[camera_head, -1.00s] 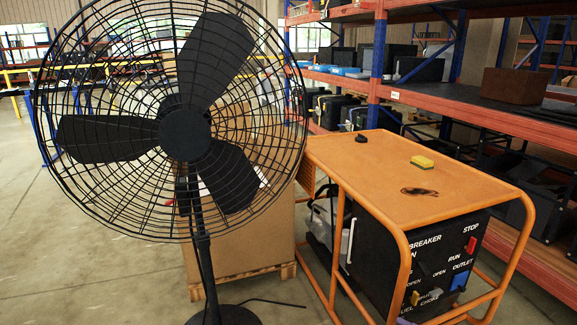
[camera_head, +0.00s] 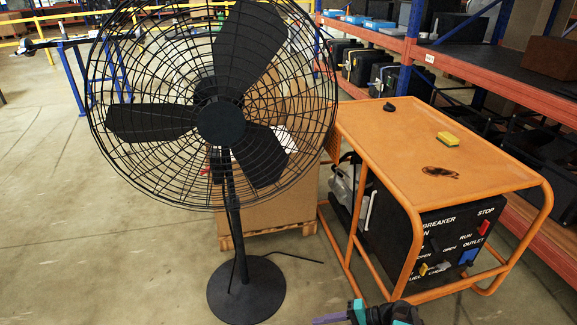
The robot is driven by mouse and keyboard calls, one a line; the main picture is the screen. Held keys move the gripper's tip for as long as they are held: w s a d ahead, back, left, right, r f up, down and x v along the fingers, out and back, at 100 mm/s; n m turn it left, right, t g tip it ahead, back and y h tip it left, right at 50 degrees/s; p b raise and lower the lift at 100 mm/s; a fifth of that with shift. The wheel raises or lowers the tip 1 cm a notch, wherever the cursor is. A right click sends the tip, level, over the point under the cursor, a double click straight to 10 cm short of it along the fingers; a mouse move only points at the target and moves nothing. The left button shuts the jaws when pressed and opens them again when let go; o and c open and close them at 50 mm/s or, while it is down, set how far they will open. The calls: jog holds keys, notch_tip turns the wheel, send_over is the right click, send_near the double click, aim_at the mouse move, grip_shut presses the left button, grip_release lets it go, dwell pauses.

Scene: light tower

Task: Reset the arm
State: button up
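Part of my gripper (camera_head: 345,317) shows at the bottom edge, with teal, black and purple pieces. Most of it is cut off by the frame, and I cannot tell whether it is open or shut. It appears in front of the orange-framed generator (camera_head: 430,150), near its lower left. The generator's black panel (camera_head: 455,245) has a red switch, a blue outlet and a yellow lever.
A large black pedestal fan (camera_head: 221,123) stands left of the generator on a round base (camera_head: 246,291). A box on a pallet (camera_head: 270,212) is behind it. A yellow sponge (camera_head: 448,139) and a small black object (camera_head: 389,107) lie on the generator top. Open floor is at left.

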jog(key=s+a+f+n+g+h+p, duration=0.1)
jog(key=s+a+n+g+h+p, duration=0.2)
jog(key=s, duration=0.5)
jog(key=s+a+f+n+g+h+p, duration=0.1)
jog(key=s+a+g+h+p, duration=0.3)
jog(key=s, duration=0.3)
jog(key=s+d+f+h, duration=0.1)
jog(key=d+f+h, duration=0.1)
jog(key=d, duration=0.4)
jog(key=s+d+f+n+h+p, duration=0.1)
jog(key=s+d+f+h, duration=0.1)
jog(key=d, duration=0.4)
jog(key=shift+s+d+h, duration=0.25)
jog(key=shift+d+h, duration=0.05)
jog(key=shift+h, duration=0.6)
jog(key=shift+s, duration=0.15)
